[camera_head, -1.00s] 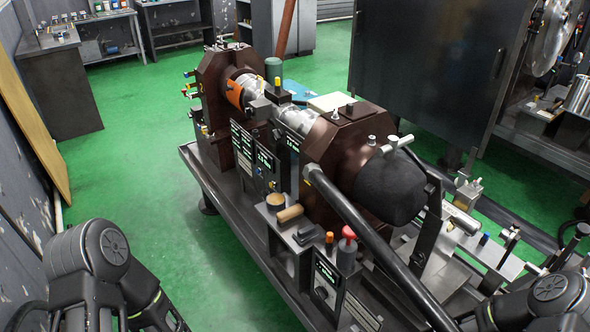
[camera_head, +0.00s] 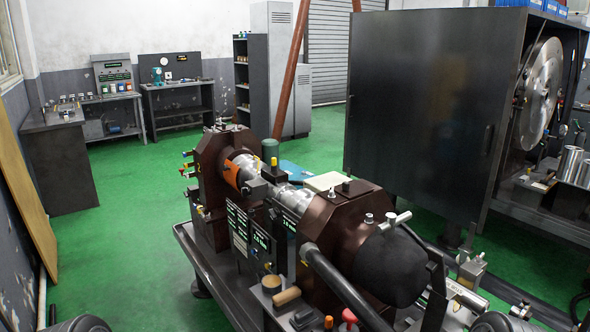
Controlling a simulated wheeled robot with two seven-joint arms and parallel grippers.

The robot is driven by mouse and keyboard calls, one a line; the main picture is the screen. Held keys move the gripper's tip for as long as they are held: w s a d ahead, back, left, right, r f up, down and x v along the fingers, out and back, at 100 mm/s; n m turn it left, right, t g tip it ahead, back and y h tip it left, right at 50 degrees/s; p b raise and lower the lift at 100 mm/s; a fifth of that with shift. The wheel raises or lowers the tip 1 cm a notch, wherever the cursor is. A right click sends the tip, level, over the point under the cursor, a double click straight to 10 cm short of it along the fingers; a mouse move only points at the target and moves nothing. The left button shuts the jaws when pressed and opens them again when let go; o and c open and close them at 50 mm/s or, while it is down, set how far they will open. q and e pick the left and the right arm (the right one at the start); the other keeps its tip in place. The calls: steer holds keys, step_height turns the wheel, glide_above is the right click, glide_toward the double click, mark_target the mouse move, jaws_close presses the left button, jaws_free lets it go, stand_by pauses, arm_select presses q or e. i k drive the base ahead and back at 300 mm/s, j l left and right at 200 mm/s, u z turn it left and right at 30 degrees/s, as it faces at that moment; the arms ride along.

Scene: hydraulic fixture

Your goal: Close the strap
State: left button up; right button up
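The hydraulic fixture (camera_head: 340,225) stands in the middle and lower part of the head view, with dark red octagonal end blocks and a silver shaft (camera_head: 292,197) between them. An orange band (camera_head: 231,174) lies around the shaft beside the far block. I cannot tell whether this band is the strap, or whether it is open or closed. A black rounded cover (camera_head: 392,266) is on the near end, with a silver T-handle above it. Neither of my grippers is in view; only small dark parts of my arms show at the bottom edge.
A large dark cabinet (camera_head: 420,115) stands behind the fixture to the right. Grey workbenches (camera_head: 62,160) line the left and back. A thick black bar (camera_head: 340,285) slopes along the fixture's near side. Green floor (camera_head: 135,240) is clear to the left.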

mark_target(439, 271)
steer(key=z, duration=0.75)
